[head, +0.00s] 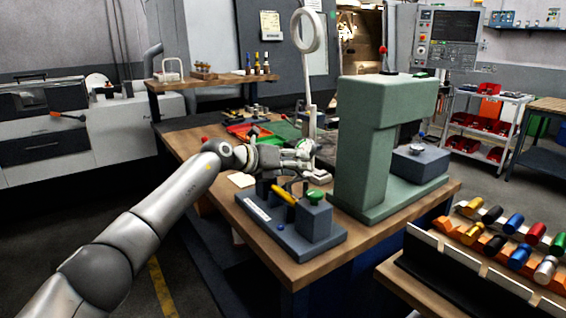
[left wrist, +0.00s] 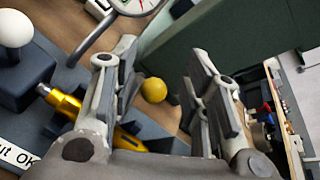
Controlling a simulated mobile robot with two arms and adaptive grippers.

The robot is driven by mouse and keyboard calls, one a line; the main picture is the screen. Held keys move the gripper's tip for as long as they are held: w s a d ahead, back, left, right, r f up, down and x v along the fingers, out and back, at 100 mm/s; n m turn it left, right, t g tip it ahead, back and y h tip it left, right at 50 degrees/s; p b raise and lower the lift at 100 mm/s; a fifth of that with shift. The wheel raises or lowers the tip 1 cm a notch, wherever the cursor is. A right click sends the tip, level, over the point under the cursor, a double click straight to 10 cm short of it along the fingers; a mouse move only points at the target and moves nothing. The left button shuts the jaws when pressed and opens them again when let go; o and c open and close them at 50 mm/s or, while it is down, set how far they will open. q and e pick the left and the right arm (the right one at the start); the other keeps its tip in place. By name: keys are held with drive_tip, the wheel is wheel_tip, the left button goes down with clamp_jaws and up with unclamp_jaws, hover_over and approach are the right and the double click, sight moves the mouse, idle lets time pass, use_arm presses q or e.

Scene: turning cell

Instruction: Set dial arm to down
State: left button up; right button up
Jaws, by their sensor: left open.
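My left gripper (head: 308,158) is open above a blue-grey fixture (head: 265,222) at the bench's front. In the left wrist view its fingers (left wrist: 168,85) stand apart, with a small yellow ball (left wrist: 153,91) showing between them; I cannot tell its depth or any contact. A round dial face (left wrist: 133,4) with a red needle is cut off by the top edge. A grey curved rod (left wrist: 92,36) runs down-left from it. The dial arm's full shape and position are hidden behind my gripper in the head view. My right gripper is not in view.
A yellow cylinder (head: 285,194) and a green knob (head: 315,197) are on the fixture. A tall green press body (head: 362,150) stands close on the right. A ring magnifier (head: 306,31) rises behind. A rack of coloured cylinders (head: 470,275) is at right front.

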use_arm(q)
drive_tip(key=v, duration=1.1)
drive_tip(key=shift+s+a, duration=0.25)
drive_tip(key=shift+d+r, duration=0.1)
